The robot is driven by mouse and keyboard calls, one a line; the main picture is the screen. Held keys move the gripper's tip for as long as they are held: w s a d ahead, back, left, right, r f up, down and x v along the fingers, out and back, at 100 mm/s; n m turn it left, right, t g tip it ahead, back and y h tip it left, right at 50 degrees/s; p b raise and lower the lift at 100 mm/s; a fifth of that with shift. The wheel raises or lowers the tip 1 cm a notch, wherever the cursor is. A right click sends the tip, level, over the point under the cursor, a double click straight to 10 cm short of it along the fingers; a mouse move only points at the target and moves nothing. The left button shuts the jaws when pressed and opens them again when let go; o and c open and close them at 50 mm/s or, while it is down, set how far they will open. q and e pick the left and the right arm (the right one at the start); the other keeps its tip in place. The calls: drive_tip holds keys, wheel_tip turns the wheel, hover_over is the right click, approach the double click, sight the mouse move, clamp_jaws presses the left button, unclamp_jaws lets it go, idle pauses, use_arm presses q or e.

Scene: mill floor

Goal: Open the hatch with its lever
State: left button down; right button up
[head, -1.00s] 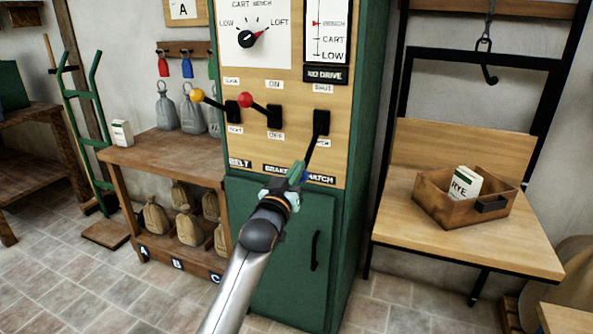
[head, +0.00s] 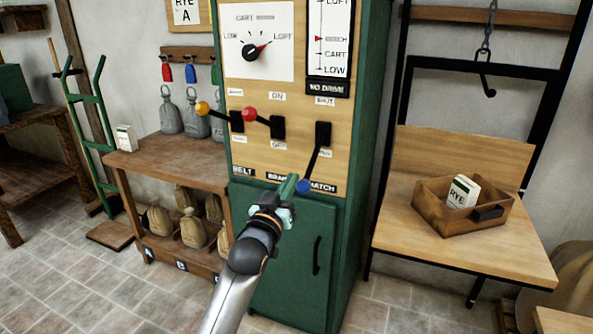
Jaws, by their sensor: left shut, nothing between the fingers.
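The hatch lever (head: 313,163) is the right one of three on the green cabinet's wooden panel. Its black arm slants down from its slot to a blue knob (head: 304,187), near the HATCH label (head: 324,188). A label reading SHUT sits above the slot; the lower label is partly covered by the lever and unreadable. My left gripper (head: 290,187) is shut and empty, its fingertips just left of the blue knob; I cannot tell whether they touch it. The hatch itself is not identifiable. My right gripper is not in view.
A red-knobbed lever (head: 250,114) and a yellow-knobbed lever (head: 203,108) stand left of the hatch lever. The display reads NO DRIVE (head: 328,88). A bench (head: 146,156) stands left; a wooden seat with a crate (head: 437,214) stands right.

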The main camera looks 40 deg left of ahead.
use_arm(q)
drive_tip(key=shift+v, duration=2.2)
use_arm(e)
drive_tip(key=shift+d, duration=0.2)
use_arm(q)
drive_tip(key=shift+f, duration=0.15)
